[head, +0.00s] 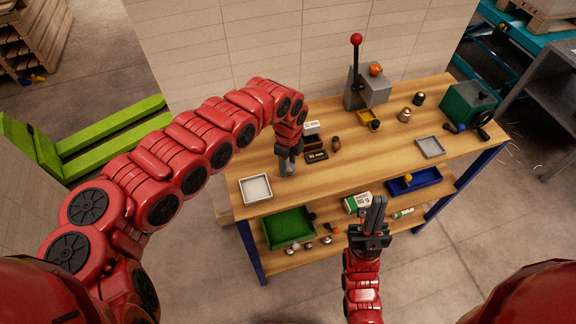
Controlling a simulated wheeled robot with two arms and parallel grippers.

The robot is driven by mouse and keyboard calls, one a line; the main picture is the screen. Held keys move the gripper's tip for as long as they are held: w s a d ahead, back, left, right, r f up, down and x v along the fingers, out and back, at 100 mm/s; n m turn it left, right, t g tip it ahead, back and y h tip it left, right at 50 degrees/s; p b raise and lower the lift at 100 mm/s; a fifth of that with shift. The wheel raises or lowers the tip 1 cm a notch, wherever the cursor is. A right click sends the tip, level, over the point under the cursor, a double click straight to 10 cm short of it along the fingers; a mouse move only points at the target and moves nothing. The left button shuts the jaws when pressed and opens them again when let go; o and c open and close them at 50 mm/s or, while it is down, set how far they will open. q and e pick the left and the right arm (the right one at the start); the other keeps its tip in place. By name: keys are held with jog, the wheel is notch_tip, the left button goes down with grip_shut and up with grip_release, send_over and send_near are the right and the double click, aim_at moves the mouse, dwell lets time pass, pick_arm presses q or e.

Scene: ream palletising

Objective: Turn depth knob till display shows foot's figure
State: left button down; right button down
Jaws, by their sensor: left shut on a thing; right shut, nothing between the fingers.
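My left gripper (287,155) points down over the left part of the wooden bench. It is shut on a light grey, rounded piece (287,170) at the bench top; whether this is the depth knob I cannot tell. Just right of it is a small dark display (316,156) with pale characters too small to read surely. Behind the display are a dark brown block (313,142) and a white label (311,127) with small print. My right gripper (376,215) is shut and empty, in front of the bench near the lower shelf. No foot can be identified surely.
Green (289,228) and blue (416,184) trays sit on the lower shelf.

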pick_arm(q)
jog(key=shift+m+b, duration=0.65)
jog(key=shift+m, duration=0.55)
jog(key=shift+c, duration=1.4)
grip_release()
jog(key=shift+r, duration=0.1)
